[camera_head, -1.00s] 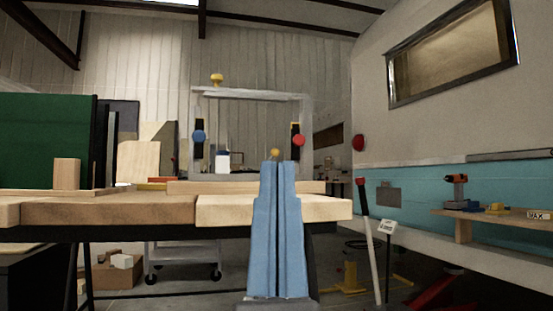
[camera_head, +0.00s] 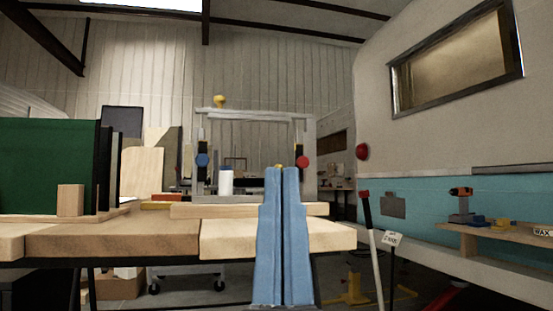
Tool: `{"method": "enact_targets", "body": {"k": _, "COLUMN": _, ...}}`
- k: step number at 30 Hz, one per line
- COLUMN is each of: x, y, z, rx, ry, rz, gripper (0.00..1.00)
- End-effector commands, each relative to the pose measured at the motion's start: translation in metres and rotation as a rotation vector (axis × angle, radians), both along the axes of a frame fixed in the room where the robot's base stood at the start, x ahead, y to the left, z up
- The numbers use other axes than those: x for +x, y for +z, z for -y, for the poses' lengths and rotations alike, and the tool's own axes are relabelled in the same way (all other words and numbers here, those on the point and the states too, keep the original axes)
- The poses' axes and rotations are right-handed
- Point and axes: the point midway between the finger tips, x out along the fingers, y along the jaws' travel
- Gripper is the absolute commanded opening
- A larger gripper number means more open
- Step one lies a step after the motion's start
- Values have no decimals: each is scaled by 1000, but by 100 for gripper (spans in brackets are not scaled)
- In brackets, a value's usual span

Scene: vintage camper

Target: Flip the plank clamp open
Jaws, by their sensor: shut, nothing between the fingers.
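My gripper (camera_head: 284,172) stands upright in the middle foreground, its two blue fingers side by side and shut, with nothing held. The fingers rise in front of the workbench (camera_head: 110,238) and a pale plank (camera_head: 228,211) lying on it, hiding part of both. A small yellow piece (camera_head: 279,166) shows at the fingertips. It may be part of the plank clamp, but I cannot tell, nor whether the fingers touch it. Behind the plank stands a grey upright frame (camera_head: 255,113) with a yellow knob on top, a blue knob left and a red knob right.
A white bottle (camera_head: 226,183) with a blue cap stands near the frame's left post. A green panel (camera_head: 45,165) and a wood block (camera_head: 70,200) are on the left. At right are the camper wall (camera_head: 430,197), a shelf (camera_head: 468,238) with tools, and a red-topped pole (camera_head: 373,235).

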Motion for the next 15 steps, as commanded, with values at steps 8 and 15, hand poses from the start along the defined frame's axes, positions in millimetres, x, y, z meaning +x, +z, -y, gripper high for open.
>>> {"method": "enact_targets", "body": {"k": 8, "x": 0, "y": 110, "z": 0, "rx": 1, "ry": 1, "rz": 1, "gripper": 0}}
{"method": "enact_targets", "body": {"k": 15, "x": 0, "y": 191, "z": 0, "rx": 2, "ry": 4, "rz": 0, "gripper": 0}}
